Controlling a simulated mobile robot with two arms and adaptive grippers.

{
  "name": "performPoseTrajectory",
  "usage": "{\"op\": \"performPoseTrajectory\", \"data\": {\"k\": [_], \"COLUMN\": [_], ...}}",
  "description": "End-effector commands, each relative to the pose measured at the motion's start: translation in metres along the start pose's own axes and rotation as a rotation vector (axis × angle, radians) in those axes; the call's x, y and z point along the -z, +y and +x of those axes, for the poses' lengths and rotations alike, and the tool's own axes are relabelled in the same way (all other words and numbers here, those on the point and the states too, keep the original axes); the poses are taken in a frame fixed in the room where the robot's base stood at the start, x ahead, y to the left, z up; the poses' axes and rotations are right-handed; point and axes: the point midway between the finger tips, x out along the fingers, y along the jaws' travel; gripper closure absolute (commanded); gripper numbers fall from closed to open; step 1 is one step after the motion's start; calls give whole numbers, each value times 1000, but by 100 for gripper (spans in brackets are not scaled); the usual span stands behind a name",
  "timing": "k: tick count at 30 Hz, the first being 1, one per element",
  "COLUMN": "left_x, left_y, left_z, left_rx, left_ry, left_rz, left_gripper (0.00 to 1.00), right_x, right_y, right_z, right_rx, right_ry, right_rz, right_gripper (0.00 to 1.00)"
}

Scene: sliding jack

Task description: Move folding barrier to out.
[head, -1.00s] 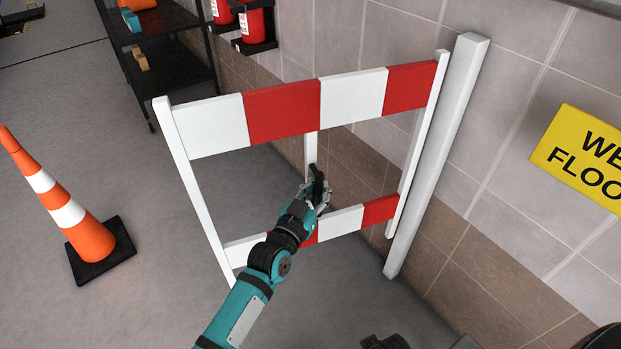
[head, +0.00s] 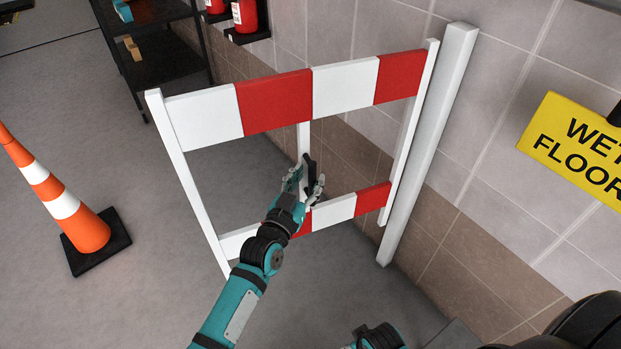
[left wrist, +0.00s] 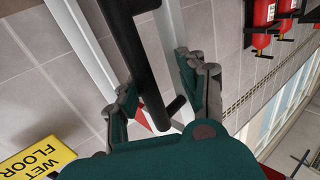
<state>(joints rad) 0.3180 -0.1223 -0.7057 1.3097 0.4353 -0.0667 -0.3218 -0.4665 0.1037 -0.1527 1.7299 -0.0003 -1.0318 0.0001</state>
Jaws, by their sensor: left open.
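The folding barrier (head: 275,101) stands open in front of the tiled wall, with red-and-white boards on white posts. My left gripper (head: 308,182) is at the middle of the barrier, between the upper board and the lower board (head: 333,211). It is open around a dark upright handle (head: 309,168). In the left wrist view the black handle (left wrist: 137,58) runs between the two spread fingers (left wrist: 160,88), with gaps visible on both sides. Whether a finger touches it I cannot tell. My right gripper does not show clearly.
An orange cone (head: 68,208) stands on the floor at left. A black shelf (head: 160,55) and red fire extinguishers (head: 245,14) are at the back. A yellow wet floor sign (head: 575,145) is at right. Floor between cone and barrier is clear.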

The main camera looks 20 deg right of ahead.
Motion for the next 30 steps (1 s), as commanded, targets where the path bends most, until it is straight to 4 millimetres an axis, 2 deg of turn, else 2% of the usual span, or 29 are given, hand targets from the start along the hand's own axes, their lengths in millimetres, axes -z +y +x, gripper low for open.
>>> {"op": "performPoseTrajectory", "data": {"k": [7,11,14,24,30], "left_x": [2,1,1,0,0], "left_y": [3,3,2,0,-1], "left_z": [0,-10,-26,-97,-118], "left_rx": [-4,-4,-3,0,1], "left_ry": [2,3,1,0,0], "left_rz": [-1,-3,-2,-2,0], "left_gripper": [59,59,59,59,59], "right_x": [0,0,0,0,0], "right_y": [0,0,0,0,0], "right_z": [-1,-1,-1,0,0], "right_rx": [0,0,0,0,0], "right_ry": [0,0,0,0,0], "right_rz": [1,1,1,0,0], "right_gripper": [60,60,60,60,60]}}
